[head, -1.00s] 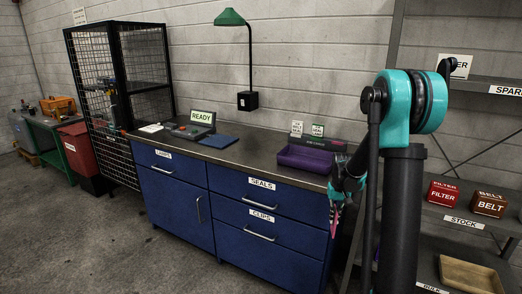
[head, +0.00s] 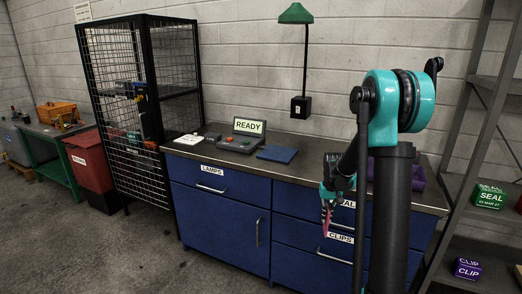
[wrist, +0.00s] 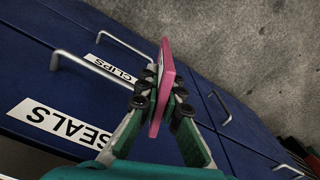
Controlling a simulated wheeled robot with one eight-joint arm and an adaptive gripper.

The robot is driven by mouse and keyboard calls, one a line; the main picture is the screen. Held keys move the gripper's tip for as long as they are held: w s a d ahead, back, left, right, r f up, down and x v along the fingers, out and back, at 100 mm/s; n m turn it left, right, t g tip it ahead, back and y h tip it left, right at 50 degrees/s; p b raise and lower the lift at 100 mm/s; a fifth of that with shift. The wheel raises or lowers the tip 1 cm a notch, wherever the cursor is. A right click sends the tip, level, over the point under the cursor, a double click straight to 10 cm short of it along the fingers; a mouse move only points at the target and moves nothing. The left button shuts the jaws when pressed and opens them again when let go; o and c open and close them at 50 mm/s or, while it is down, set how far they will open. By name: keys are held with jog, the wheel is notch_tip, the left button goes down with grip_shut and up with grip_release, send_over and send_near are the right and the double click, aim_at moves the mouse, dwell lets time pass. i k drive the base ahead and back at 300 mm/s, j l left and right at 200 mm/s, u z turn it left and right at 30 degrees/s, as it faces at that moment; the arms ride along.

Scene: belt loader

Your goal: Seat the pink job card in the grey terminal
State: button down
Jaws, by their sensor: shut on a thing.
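My gripper (wrist: 161,90) is shut on the pink job card (wrist: 164,72), which stands on edge between the fingertips in the wrist view. In the head view my gripper (head: 328,198) hangs in front of the blue drawers, with a sliver of the pink card (head: 326,217) below it. The grey terminal (head: 240,136) stands on the bench top, left of and beyond my gripper. Its screen reads READY, and a red and a green button show on it. The card is well apart from the terminal. The terminal's slot is too small to make out.
A blue pad (head: 278,154) lies right of the terminal and white papers (head: 187,139) lie left of it. A purple tray (head: 418,178) is partly hidden by my arm. The mesh cage (head: 112,90) stands left of the bench (head: 330,165).

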aim_at(251, 129)
jog(key=i+j, duration=0.1)
jog(key=j, duration=0.45)
jog(key=i+j, duration=0.1)
jog(key=j, duration=0.5)
jog(key=i+j, duration=0.1)
jog(key=j, duration=0.45)
jog(key=i+j, duration=0.1)
jog(key=j, duration=0.5)
jog(key=z, duration=0.05)
